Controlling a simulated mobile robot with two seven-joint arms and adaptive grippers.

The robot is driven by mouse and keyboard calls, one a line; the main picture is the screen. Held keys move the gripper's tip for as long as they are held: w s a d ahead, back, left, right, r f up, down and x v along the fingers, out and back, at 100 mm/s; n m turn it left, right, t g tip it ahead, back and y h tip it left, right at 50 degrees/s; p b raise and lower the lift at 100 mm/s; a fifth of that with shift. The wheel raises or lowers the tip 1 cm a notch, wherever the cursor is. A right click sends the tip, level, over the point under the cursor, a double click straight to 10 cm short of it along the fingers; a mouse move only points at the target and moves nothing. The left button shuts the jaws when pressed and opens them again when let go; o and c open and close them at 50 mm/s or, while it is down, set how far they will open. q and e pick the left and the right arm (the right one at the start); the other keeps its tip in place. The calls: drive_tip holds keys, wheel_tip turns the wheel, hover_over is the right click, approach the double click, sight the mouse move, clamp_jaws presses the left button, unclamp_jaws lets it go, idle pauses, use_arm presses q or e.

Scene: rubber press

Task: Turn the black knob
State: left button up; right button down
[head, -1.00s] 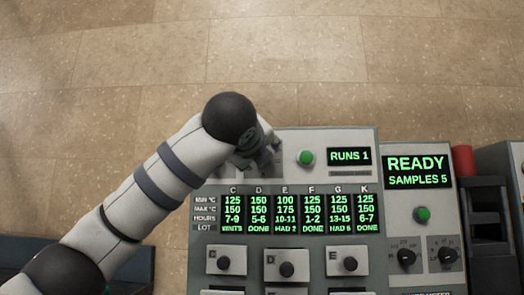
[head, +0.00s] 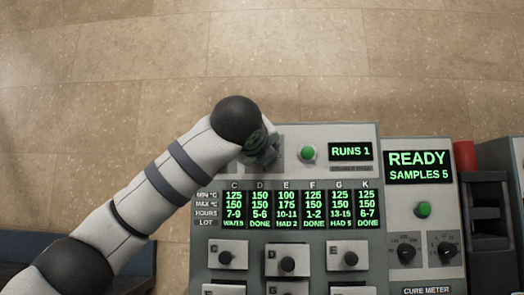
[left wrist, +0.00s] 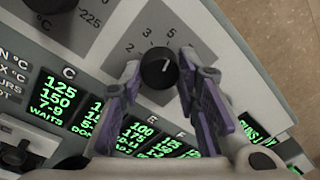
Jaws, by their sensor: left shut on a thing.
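A black knob (left wrist: 158,75) with a white pointer line sits on the light grey panel in the left wrist view. Numbers such as 2, 3 and 5 are printed around it. The pointer points roughly toward the top of that view, near the 3 and 5. My left gripper (left wrist: 160,66) has its two fingers on either side of the knob and is shut on it. In the head view my left gripper (head: 266,155) is at the panel's upper left, and my wrist hides the knob there. My right gripper is in neither view.
Another black knob (left wrist: 47,4) with a °C scale is cut off at the left wrist view's top. A green button (head: 307,153) and the RUNS 1 display (head: 350,152) are right of my gripper. Slots with black knobs (head: 226,257) lie below. A READY display (head: 417,167) stands right.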

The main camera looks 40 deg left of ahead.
use_arm(q)
drive_tip(key=m+p, duration=0.4)
drive_tip(key=m, duration=0.1)
drive_tip(key=m+p, duration=0.4)
drive_tip(key=m, duration=0.1)
drive_tip(key=m+g+p, duration=0.1)
drive_tip(key=m+p, duration=0.3)
drive_tip(key=shift+r+m+y+p, duration=0.25)
drive_tip(key=shift+m+y+p, duration=0.05)
drive_tip(key=shift+m, duration=0.1)
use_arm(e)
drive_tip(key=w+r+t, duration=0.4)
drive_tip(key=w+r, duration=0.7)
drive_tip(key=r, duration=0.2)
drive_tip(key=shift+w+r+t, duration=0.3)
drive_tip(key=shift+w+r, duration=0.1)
use_arm(q)
drive_tip(key=shift+f, duration=0.1)
drive_tip(key=o, duration=1.2)
drive_tip(key=shift+c, duration=0.2)
drive_tip(key=v, duration=1.2)
